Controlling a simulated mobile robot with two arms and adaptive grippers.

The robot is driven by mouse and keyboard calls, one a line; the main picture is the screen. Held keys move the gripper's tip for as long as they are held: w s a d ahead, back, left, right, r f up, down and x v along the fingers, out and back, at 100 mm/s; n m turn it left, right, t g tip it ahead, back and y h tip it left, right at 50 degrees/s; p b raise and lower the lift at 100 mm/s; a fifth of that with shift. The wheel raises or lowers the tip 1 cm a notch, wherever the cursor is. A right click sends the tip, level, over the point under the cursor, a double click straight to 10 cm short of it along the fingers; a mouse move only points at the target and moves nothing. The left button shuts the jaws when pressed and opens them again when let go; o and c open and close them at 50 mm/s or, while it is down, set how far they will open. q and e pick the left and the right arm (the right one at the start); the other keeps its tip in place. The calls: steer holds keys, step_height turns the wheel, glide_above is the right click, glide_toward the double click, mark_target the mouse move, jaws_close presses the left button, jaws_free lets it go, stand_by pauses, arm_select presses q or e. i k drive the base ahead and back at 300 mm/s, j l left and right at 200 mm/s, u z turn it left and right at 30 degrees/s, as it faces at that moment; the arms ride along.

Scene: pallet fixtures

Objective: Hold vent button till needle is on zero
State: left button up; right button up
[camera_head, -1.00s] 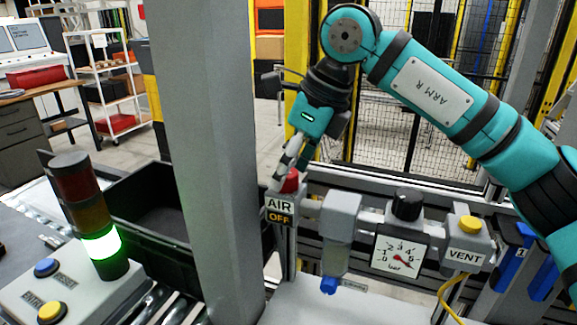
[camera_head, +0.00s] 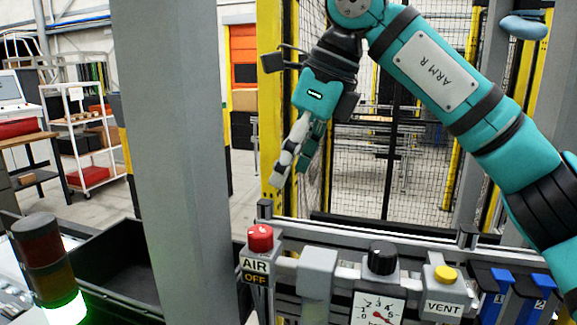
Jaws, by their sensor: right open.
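The yellow vent button (camera_head: 445,274) sits on top of the grey VENT box (camera_head: 444,307) at the lower right. The white bar gauge (camera_head: 377,307) is left of it and cut off by the bottom edge. Part of its red needle shows toward the high end of the scale, off zero; its tip is hard to read. My right gripper (camera_head: 291,171) is open and empty, pointing down in the air above the red AIR knob (camera_head: 260,238), apart from it and well left of the vent button. My left gripper is not in view.
A black regulator knob (camera_head: 382,258) stands above the gauge, between the AIR knob and vent button. A grey post (camera_head: 170,150) rises at left, beside a black bin (camera_head: 118,268) and lit green stack light (camera_head: 62,308).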

mark_target(445, 274)
steer(key=k, duration=2)
